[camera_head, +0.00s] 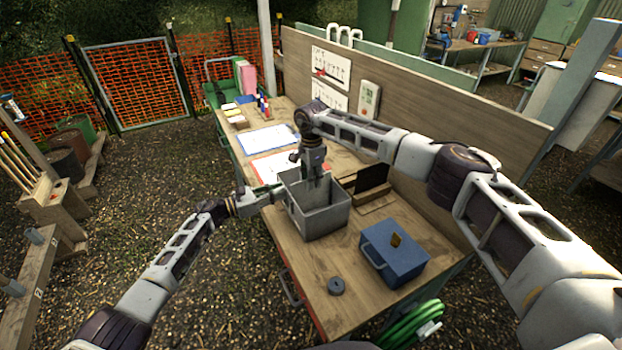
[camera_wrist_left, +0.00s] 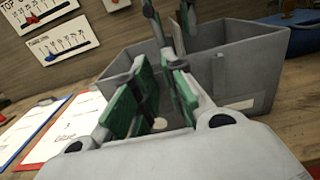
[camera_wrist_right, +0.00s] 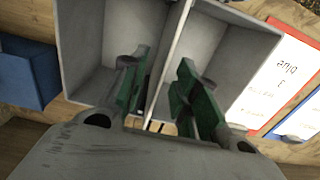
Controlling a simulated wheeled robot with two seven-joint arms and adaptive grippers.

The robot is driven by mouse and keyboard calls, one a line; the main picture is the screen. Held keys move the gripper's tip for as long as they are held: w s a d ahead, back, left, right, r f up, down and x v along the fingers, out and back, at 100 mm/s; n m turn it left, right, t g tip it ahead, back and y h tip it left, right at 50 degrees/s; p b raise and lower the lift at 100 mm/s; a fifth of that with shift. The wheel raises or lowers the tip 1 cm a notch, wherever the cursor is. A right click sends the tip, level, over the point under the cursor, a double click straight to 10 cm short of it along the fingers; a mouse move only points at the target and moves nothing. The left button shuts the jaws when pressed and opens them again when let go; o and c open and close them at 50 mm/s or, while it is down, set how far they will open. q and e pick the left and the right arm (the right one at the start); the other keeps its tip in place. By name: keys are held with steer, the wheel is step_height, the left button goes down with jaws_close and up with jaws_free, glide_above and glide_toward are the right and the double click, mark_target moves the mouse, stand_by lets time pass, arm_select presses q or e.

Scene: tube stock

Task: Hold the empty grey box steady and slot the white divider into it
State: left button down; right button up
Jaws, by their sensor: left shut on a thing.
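The grey box (camera_head: 322,222) stands upright on the wooden table. My left gripper (camera_head: 272,192) is shut on its near-left wall; the wall (camera_wrist_left: 235,85) also shows in the left wrist view. The white divider (camera_wrist_right: 172,65) stands edge-on inside the box in the right wrist view, with box space on both sides of it. Whether it is fully down I cannot tell. My right gripper (camera_head: 315,172) points down into the box. Its green-padded fingers (camera_wrist_right: 160,85) are spread on either side of the divider, with gaps visible. The divider is not clear in the head view.
A dark upright panel (camera_head: 372,180) stands behind. Papers on clipboards (camera_head: 268,139) lie at the back left. A wooden screen (camera_head: 420,105) edges the table.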

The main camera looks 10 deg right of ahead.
steer(key=shift+r, duration=0.1)
step_height(320, 180, up, 12)
stand_by(0.9)
stand_by(1.2)
arm_select(q)
steer(key=c, duration=1.4)
jaws_free()
steer(key=v, duration=1.2)
steer(key=shift+f, duration=0.1)
arm_select(e)
steer(key=shift+f, duration=0.2)
